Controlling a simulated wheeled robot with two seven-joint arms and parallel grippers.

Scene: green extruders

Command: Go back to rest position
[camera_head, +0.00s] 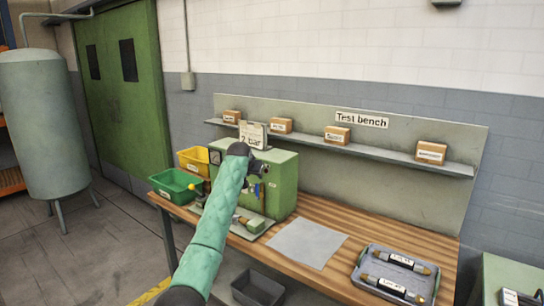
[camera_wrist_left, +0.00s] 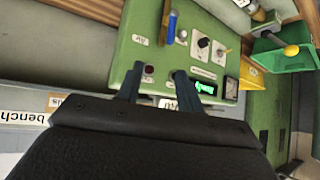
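My left arm reaches up to the green test machine (camera_head: 284,185) on the wooden bench, and its dark wrist covers part of the front panel in the head view. In the left wrist view, the two fingers of my left gripper (camera_wrist_left: 158,84) are apart with nothing held between them. Behind them is the machine's green panel (camera_wrist_left: 135,45), with a dark red button (camera_wrist_left: 149,70), a blue-handled lever (camera_wrist_left: 171,27), knobs and a lit green display (camera_wrist_left: 205,88). Whether the fingers touch the panel cannot be told. My right gripper is in neither view.
Green (camera_head: 176,185) and yellow (camera_head: 194,160) bins stand left of the machine. A grey tray (camera_head: 430,285) with labelled cylinders lies at the bench's right. A grey mat (camera_head: 306,242) lies between. A shelf (camera_head: 380,153) with small boxes runs behind. Open floor is at left.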

